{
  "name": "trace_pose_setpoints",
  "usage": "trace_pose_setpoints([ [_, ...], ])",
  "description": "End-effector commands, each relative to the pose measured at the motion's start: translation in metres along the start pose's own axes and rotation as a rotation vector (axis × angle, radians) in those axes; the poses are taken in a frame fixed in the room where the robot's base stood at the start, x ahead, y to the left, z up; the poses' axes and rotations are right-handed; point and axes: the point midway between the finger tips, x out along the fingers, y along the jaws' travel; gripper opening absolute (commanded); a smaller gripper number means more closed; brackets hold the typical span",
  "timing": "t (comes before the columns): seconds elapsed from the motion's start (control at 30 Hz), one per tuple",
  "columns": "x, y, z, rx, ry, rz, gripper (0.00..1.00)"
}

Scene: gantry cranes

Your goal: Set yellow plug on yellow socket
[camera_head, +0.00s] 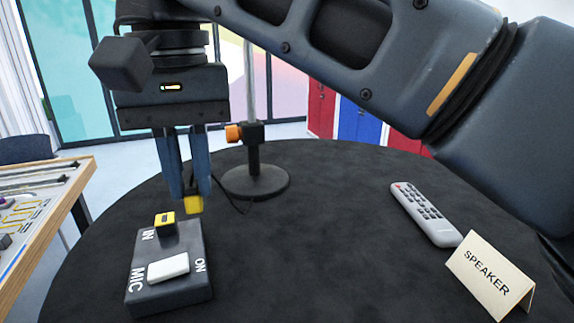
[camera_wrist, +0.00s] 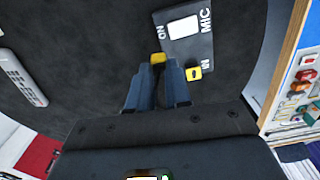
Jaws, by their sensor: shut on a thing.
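The yellow plug (camera_head: 194,205) is held at the fingertips of my gripper (camera_head: 190,188), above the table. In the wrist view the plug (camera_wrist: 158,58) sticks out past the shut fingers (camera_wrist: 159,75). The yellow socket (camera_head: 165,219) stands on the dark box marked MIC (camera_head: 183,290), beside the word IN. In the head view the plug appears to the right of the socket, apart from it. In the wrist view the socket (camera_wrist: 194,74) lies to the right of the plug, with its dark opening showing. The fingers hide much of the plug.
The MIC box has a white switch (camera_head: 168,267) marked ON. A stand with a round base (camera_head: 255,181) and an orange knob (camera_head: 233,133) is behind my gripper. A grey remote (camera_head: 426,214) and a SPEAKER card (camera_head: 490,278) lie right. The table middle is clear.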

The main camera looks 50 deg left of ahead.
Motion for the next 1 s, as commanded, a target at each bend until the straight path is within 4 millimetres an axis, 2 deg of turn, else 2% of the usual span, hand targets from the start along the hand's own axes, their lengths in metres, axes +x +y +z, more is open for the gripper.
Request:
trace_pose_setpoints([
  [1.0,0.001,-0.024,-0.028,0.0,0.001,0.0,0.0],
])
